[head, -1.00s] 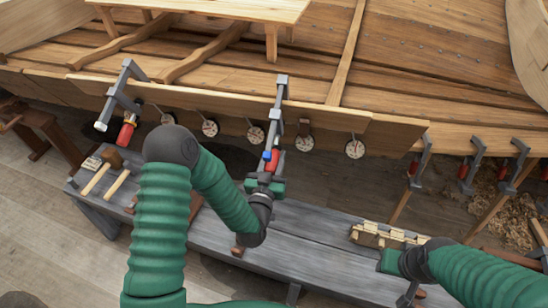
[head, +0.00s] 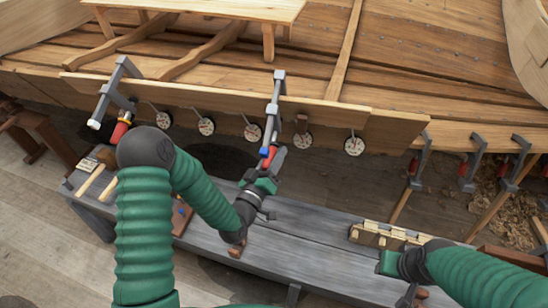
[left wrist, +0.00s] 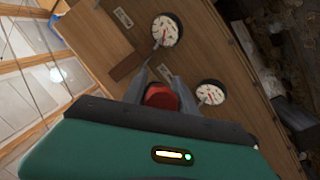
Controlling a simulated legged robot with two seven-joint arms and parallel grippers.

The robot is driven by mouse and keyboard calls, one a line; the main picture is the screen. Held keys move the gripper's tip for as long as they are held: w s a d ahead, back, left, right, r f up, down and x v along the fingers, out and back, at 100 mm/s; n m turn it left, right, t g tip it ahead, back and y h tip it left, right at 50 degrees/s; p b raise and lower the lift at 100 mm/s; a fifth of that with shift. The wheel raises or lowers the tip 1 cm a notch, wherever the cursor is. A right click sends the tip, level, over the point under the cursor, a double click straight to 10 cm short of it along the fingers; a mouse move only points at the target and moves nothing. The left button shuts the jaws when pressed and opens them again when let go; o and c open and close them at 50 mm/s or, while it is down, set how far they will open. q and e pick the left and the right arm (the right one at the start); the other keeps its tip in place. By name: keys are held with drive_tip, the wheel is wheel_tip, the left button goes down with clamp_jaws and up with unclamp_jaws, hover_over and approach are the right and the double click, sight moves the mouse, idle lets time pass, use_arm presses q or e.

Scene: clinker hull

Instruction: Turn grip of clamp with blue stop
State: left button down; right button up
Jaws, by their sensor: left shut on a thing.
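The clamp with the blue stop (head: 276,100) hangs on the plank edge near the middle of the head view. Its blue stop (head: 264,152) sits just above its red grip (head: 268,162). My left gripper (head: 273,164) is shut on the red grip, with its fingers on either side and its body tilted down to the left. In the left wrist view the red grip (left wrist: 161,97) shows between the two grey fingers; its lower part is hidden by my gripper. My right gripper (head: 389,262) is low beside wooden pieces on the bench; its fingers cannot be made out.
Another clamp (head: 120,85) with a red grip stands to the left, and several more hang at the right. Round dials (head: 354,146) line the plank (head: 330,112). The grey bench (head: 310,245) below carries tools at the left and a wooden rack (head: 385,235) at the right.

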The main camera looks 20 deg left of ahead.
use_arm(q)
drive_tip(key=shift+r+n+h, duration=0.15)
drive_tip(key=shift+n+h, duration=0.25)
drive_tip(key=shift+n, duration=0.1)
drive_tip(key=shift+r, duration=0.1)
drive_tip(key=c, duration=1)
unclamp_jaws()
drive_tip(key=shift+a, duration=0.1)
drive_tip(key=shift+o, duration=0.2)
drive_tip(key=shift+s, duration=0.1)
drive_tip(key=p+v, duration=0.3)
drive_tip(key=v, duration=1.3)
drive_tip(key=shift+s+f+p, duration=0.3)
drive_tip(key=shift+f+p, duration=0.1)
